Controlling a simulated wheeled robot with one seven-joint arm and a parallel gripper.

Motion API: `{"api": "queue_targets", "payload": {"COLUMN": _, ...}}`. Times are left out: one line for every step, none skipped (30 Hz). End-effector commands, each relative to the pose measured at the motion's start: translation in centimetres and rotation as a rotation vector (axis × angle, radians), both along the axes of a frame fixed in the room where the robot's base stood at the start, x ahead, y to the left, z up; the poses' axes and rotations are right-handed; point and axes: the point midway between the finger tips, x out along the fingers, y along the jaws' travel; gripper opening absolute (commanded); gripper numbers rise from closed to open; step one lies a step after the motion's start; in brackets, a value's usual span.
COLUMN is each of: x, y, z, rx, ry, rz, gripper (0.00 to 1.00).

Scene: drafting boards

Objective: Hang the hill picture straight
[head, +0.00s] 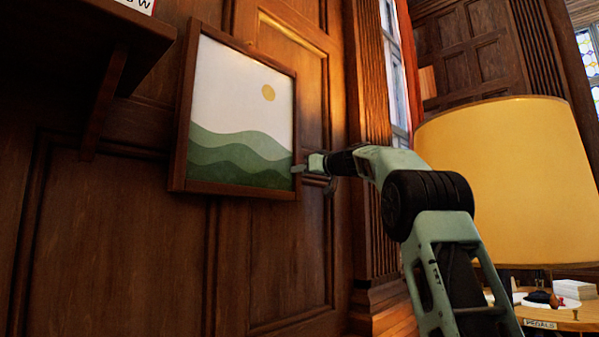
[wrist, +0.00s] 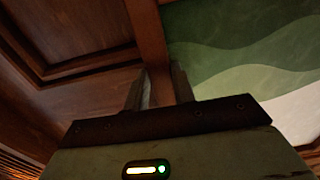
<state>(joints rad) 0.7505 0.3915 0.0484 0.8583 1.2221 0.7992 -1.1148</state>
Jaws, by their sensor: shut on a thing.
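The hill picture (head: 240,110) hangs on the dark panelled wall in the head view. It shows green hills, a pale sky and a yellow sun in a brown wooden frame (head: 235,189). Whether it is level is hard to tell from this slanted, low view. My gripper (head: 300,169) is at the lower right side of the frame. In the wrist view my gripper (wrist: 160,80) has one finger on either side of the brown frame bar (wrist: 149,35) and is shut on it. The green hills (wrist: 225,40) show beside the bar. The picture's back and its hanging point are hidden.
A dark wooden shelf (head: 75,50) with a bracket juts out at the upper left. A large yellow lampshade (head: 510,180) stands at the right, close to my arm. A table with papers (head: 572,289) is at the lower right. The wall below the picture is clear.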

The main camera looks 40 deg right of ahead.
Motion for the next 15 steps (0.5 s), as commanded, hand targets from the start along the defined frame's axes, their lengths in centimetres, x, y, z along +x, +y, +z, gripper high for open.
{"api": "queue_targets", "payload": {"x": -0.03, "y": 0.13, "z": 0.14, "rx": -0.001, "ry": -0.003, "rz": 0.002, "gripper": 0.0}}
{"api": "queue_targets", "payload": {"x": -0.03, "y": 0.13, "z": 0.14, "rx": -0.001, "ry": -0.002, "rz": 0.002, "gripper": 0.0}}
{"api": "queue_targets", "payload": {"x": -0.03, "y": 0.14, "z": 0.13, "rx": -0.001, "ry": -0.002, "rz": 0.002, "gripper": 0.0}}
{"api": "queue_targets", "payload": {"x": -0.02, "y": 0.14, "z": 0.12, "rx": -0.001, "ry": -0.002, "rz": 0.002, "gripper": 0.31}}
{"api": "queue_targets", "payload": {"x": -0.02, "y": 0.14, "z": 0.11, "rx": -0.001, "ry": -0.002, "rz": 0.002, "gripper": 0.39}}
{"api": "queue_targets", "payload": {"x": -0.02, "y": 0.13, "z": 0.1, "rx": -0.001, "ry": -0.002, "rz": 0.001, "gripper": 0.47}}
{"api": "queue_targets", "payload": {"x": -0.01, "y": 0.13, "z": 0.09, "rx": -0.001, "ry": -0.002, "rz": 0.001, "gripper": 0.47}}
{"api": "queue_targets", "payload": {"x": -0.01, "y": 0.12, "z": 0.07, "rx": -0.001, "ry": -0.002, "rz": 0.001, "gripper": 0.47}}
{"api": "queue_targets", "payload": {"x": -0.01, "y": 0.11, "z": 0.05, "rx": -0.001, "ry": -0.001, "rz": 0.001, "gripper": 0.47}}
{"api": "queue_targets", "payload": {"x": 0.0, "y": 0.1, "z": 0.04, "rx": -0.001, "ry": -0.001, "rz": 0.001, "gripper": 0.47}}
{"api": "queue_targets", "payload": {"x": 0.0, "y": 0.09, "z": 0.03, "rx": 0.0, "ry": -0.001, "rz": 0.001, "gripper": 0.47}}
{"api": "queue_targets", "payload": {"x": 0.0, "y": 0.09, "z": 0.01, "rx": 0.0, "ry": -0.001, "rz": 0.001, "gripper": 0.47}}
{"api": "queue_targets", "payload": {"x": -0.01, "y": 0.08, "z": 0.01, "rx": 0.0, "ry": -0.001, "rz": 0.001, "gripper": 0.47}}
{"api": "queue_targets", "payload": {"x": -0.03, "y": 0.07, "z": -0.01, "rx": 0.0, "ry": -0.001, "rz": 0.001, "gripper": 0.47}}
{"api": "queue_targets", "payload": {"x": -0.13, "y": 0.06, "z": -0.05, "rx": 0.0, "ry": -0.001, "rz": 0.0, "gripper": 0.47}}
